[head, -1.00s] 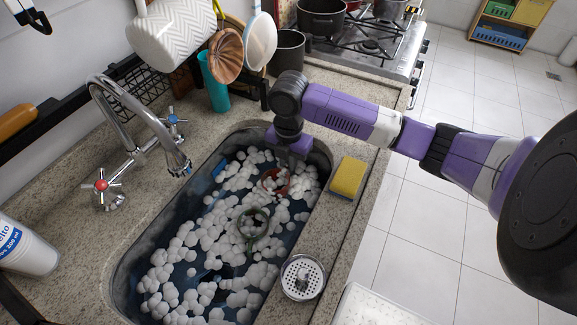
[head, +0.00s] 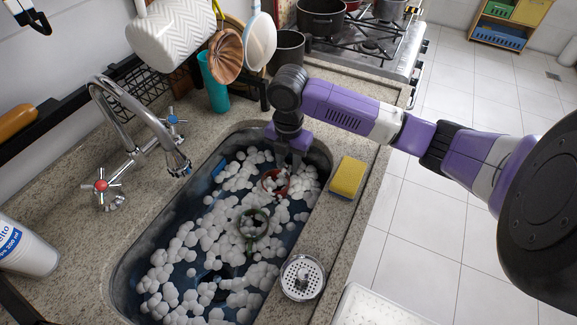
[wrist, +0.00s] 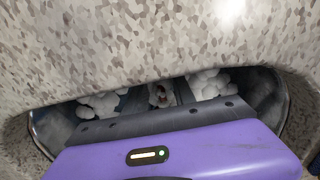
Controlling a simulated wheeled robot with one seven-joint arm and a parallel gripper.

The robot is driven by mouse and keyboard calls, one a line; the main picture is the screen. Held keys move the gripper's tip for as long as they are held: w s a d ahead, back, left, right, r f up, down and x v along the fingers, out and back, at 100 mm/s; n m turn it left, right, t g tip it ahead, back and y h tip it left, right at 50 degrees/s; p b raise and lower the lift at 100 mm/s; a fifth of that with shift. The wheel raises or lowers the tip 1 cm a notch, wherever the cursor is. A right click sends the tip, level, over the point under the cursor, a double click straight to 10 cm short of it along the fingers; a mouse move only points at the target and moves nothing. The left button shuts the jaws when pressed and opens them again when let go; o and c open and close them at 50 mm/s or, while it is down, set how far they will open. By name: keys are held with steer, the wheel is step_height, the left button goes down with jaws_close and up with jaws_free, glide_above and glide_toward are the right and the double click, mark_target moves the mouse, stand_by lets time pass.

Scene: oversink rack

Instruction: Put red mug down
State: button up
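The red mug (head: 275,182) sits low at the far end of the sink (head: 128,278), among white foam balls. Its rim shows and its lower part is hidden by foam. My gripper (head: 290,166) points down into the sink just above and beside the mug's far side. Its fingers look spread, with foam showing between them. In the wrist view, a bit of red and white shows in the gap between the dark fingers (wrist: 160,96). Whether a finger still touches the mug is hidden.
A green-rimmed cup (head: 253,224) stands in the foam nearer the sink's middle. A yellow sponge (head: 348,177) and a metal strainer (head: 302,278) lie on the right counter edge. The faucet (head: 135,120) arches over the left side. Cups and a rack stand behind.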

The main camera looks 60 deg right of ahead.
step_height(320, 180, up, 10)
steer(key=shift+r, duration=0.25)
steer(key=shift+r, duration=0.1)
stand_by(0.5)
